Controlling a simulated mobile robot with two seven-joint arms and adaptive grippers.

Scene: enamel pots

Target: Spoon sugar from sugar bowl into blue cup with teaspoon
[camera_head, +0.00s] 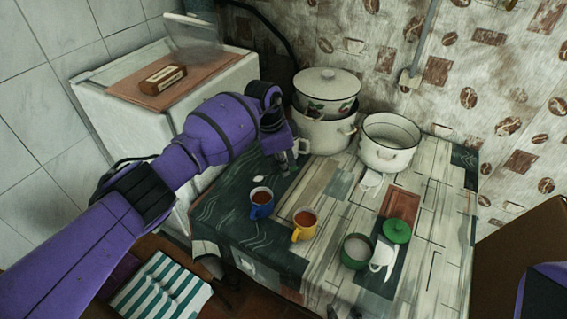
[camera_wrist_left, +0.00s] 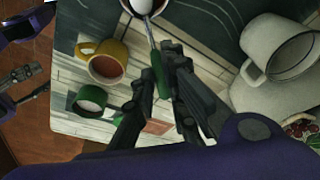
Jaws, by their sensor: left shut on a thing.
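My left gripper (camera_wrist_left: 160,92) is shut on the green handle of the teaspoon (camera_wrist_left: 159,70). In the head view it is partly hidden at the end of the purple arm. The spoon's bowl (camera_head: 258,178) shows pale just behind the blue cup (camera_head: 262,203), which holds dark liquid. In the wrist view the pale spoon bowl is cut by the top edge; I cannot tell whether sugar fills it. The sugar bowl (camera_head: 357,250), green with white inside, stands open at the front right. Its green lid (camera_head: 397,230) lies beside it. My right gripper (camera_wrist_left: 28,84) seems partly visible at the wrist view's left.
A yellow cup (camera_head: 304,224) of brown liquid stands between the blue cup and sugar bowl. A white mug (camera_wrist_left: 280,47) is close to my left gripper. White pots (camera_head: 390,142) stand at the back of the table. A striped stool (camera_head: 160,290) is below the table.

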